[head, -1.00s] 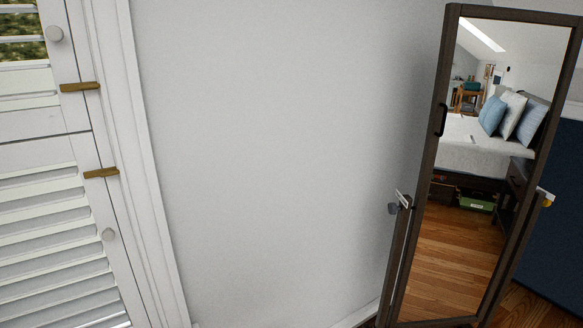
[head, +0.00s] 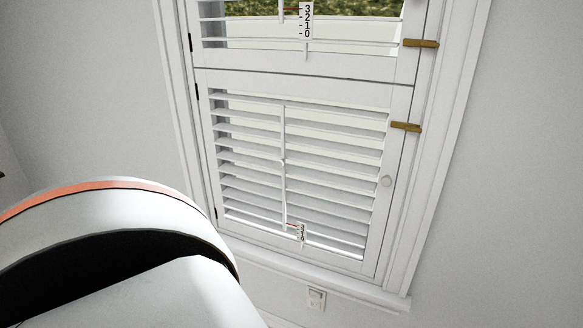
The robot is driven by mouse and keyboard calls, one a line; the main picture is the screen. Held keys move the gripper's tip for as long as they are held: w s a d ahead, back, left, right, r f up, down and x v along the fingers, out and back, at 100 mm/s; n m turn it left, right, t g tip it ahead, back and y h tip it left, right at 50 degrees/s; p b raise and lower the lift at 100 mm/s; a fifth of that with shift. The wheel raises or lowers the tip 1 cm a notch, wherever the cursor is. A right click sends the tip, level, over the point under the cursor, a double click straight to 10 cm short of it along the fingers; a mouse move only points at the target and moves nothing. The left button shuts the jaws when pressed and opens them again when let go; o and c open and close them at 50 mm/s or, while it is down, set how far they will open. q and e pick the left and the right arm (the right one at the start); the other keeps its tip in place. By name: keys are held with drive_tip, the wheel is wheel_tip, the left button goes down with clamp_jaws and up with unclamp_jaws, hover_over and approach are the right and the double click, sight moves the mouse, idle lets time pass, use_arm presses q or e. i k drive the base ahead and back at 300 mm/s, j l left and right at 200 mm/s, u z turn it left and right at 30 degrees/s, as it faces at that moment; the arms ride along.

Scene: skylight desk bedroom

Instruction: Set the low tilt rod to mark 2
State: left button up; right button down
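The low tilt rod (head: 283,165) is a thin white upright rod on the slats of the lower shutter panel (head: 394,165). Its small number scale (head: 301,233) stands near the rod's bottom end, with a red pointer beside it. The scale's digits are too small to read for certain. The lower slats (head: 335,150) look partly open, with light between them. Neither gripper is in view. A large white and orange part of my own arm fills the lower left.
The upper shutter panel (head: 355,54) has its own scale (head: 307,20) with larger digits. Two brass latches, one upper (head: 420,43) and one lower (head: 406,127), sit on the right frame. A wall outlet (head: 316,298) is below the sill.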

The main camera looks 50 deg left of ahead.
sight(279, 163)
drive_tip(key=u, duration=1.8)
